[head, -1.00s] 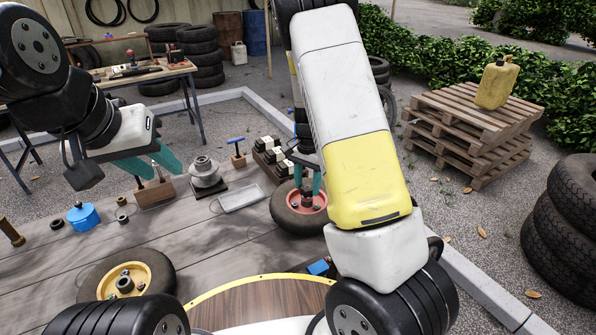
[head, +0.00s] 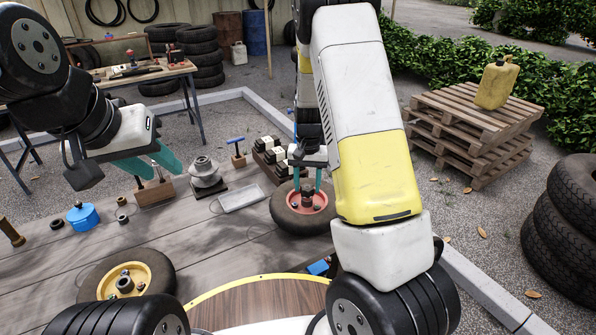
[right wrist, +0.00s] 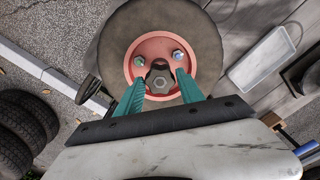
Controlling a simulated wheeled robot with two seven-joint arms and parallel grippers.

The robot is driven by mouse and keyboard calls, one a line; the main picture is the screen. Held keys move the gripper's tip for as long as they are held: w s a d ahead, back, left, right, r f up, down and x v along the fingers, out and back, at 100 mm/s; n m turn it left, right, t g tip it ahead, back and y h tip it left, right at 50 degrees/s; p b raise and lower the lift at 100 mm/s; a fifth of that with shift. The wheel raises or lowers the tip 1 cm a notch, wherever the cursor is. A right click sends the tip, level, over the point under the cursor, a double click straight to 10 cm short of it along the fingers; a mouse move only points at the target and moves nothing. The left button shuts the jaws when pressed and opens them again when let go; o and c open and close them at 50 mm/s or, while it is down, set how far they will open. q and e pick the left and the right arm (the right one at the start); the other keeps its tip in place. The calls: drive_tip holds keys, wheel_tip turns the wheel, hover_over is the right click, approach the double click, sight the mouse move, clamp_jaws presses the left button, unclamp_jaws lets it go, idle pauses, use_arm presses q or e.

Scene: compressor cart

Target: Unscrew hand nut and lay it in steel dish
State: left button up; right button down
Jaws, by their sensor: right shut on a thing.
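A tyre with a red hub (head: 319,203) lies flat on the grey deck. A dark hand nut (right wrist: 160,76) sits at the middle of the hub, between two smaller studs, one greenish and one bluish. My right gripper (head: 307,188) points down at the hub and is shut on the hand nut; its teal fingertips show either side of the nut in the right wrist view (right wrist: 160,84). The steel dish (head: 243,198) is a shallow rectangular tray left of the tyre, empty. My left gripper (head: 160,172) is open and empty, well left of the dish.
Black-and-white blocks (head: 270,152), a blue T-handle tool (head: 236,152) and a grey stepped part (head: 204,172) stand behind the dish. A blue pot (head: 82,216) and a yellow-hubbed wheel (head: 128,283) are at left.

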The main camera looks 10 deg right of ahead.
drive_tip(key=shift+n, duration=0.8)
drive_tip(key=shift+n, duration=1.1)
drive_tip(key=shift+n, duration=1.2)
drive_tip(key=shift+n, duration=1.1)
drive_tip(key=shift+n, duration=1.2)
